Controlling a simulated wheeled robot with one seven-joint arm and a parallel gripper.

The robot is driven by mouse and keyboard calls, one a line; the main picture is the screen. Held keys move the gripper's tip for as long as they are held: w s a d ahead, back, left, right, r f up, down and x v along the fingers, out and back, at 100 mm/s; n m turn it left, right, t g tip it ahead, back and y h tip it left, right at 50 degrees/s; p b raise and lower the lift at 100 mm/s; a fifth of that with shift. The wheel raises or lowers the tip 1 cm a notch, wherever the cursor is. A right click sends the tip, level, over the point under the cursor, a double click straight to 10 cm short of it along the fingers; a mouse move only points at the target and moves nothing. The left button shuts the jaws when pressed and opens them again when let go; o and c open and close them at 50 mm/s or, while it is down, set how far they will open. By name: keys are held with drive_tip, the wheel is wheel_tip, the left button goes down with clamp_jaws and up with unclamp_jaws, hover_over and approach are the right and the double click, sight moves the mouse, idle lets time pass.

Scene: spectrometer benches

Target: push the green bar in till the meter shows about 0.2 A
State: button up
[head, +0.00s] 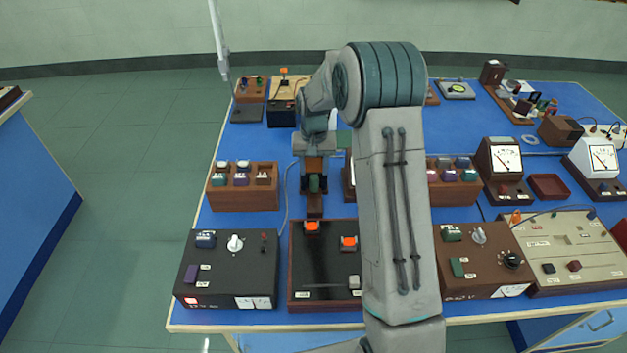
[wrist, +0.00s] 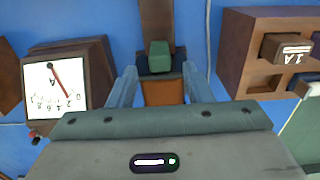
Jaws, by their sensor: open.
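The green bar (head: 315,184) shows as a small green block on a narrow brown wooden piece. It also shows in the wrist view (wrist: 159,56), at the top centre. My gripper (wrist: 159,74) is open, with one finger on each side just short of the green block; I cannot tell whether either touches it. In the head view my gripper (head: 314,172) is over the same brown piece. The meter (wrist: 55,86) is at the left of the wrist view, upside down, its red needle toward the low end of its scale. The exact reading is unclear. My arm hides the meter in the head view.
A wooden box with several compartments (head: 223,201) stands left of the brown piece. A black panel with orange switches (head: 322,262) lies in front. A black power unit (head: 225,275) is at front left. Other meters (head: 506,160) stand to the right. A thin cable runs nearby.

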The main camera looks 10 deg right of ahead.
wheel_tip(320, 180, up, 8)
drive_tip(key=shift+f+b, duration=0.15)
drive_tip(key=shift+b, duration=0.25)
drive_tip(key=s+r+n+t, duration=0.1)
drive_tip(key=s+r, duration=0.3)
drive_tip(key=s, duration=0.4)
drive_tip(key=s+r+t, duration=0.1)
drive_tip(key=s+r, duration=0.4)
drive_tip(key=s, duration=0.2)
drive_tip(key=s+f+n+t, duration=0.1)
drive_tip(key=s, duration=1.6)
drive_tip(key=shift+a+f, duration=0.25)
drive_tip(key=shift+a, duration=0.15)
